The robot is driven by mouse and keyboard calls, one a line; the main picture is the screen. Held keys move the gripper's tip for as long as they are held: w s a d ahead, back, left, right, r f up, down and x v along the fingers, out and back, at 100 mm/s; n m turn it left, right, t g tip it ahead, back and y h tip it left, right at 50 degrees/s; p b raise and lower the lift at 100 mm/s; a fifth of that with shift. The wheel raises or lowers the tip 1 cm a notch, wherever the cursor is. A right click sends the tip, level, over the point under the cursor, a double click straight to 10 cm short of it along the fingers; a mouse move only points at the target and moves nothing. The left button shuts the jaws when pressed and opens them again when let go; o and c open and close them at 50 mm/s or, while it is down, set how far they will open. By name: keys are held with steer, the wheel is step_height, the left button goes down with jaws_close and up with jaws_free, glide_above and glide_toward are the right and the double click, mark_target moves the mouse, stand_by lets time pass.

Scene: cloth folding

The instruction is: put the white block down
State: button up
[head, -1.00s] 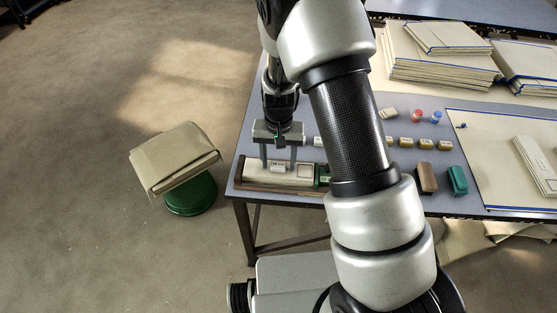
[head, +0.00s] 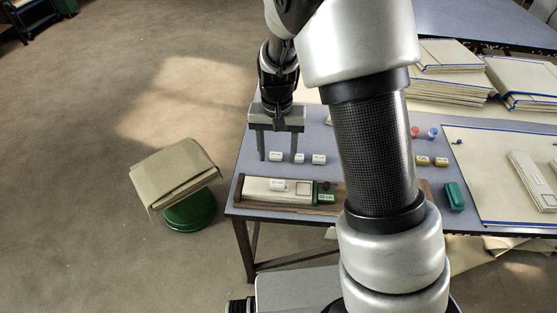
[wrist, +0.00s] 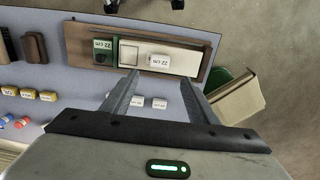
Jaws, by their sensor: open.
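A white block (head: 277,185) with a dark printed label lies on the cream strip in a long brown wooden tray (head: 238,190) near the table's front left corner. The wrist view shows this white block (wrist: 160,60) just beyond my fingertips. My gripper (head: 278,160) is open and empty, its fingers pointing down, clear of that block. Several similar white blocks stand in a row behind the tray. One of them (head: 275,156) appears between my fingers in the head view; I cannot tell how high the fingertips are above it.
A green labelled block (head: 325,193) sits in the tray right of the white block. Yellow blocks (head: 441,162), a green block (head: 455,197) and stacked folded cloths (head: 450,85) lie to the right. A green stool (head: 190,210) with cloth stands left of the table.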

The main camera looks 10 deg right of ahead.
steer(key=s+d+r+n+t+y, duration=0.1)
steer(key=s+d+r+t, duration=0.15)
steer(key=s+r, duration=0.55)
steer(key=s+d+r+t, duration=0.1)
steer(key=s+d+r, duration=0.3)
steer(key=r, duration=0.9)
steer(key=s+d+r+n+t+h, duration=0.1)
steer(key=s+d+r+t, duration=0.1)
steer(key=s, duration=0.6)
steer(key=shift+s+r, duration=0.25)
steer(key=shift+s, duration=0.15)
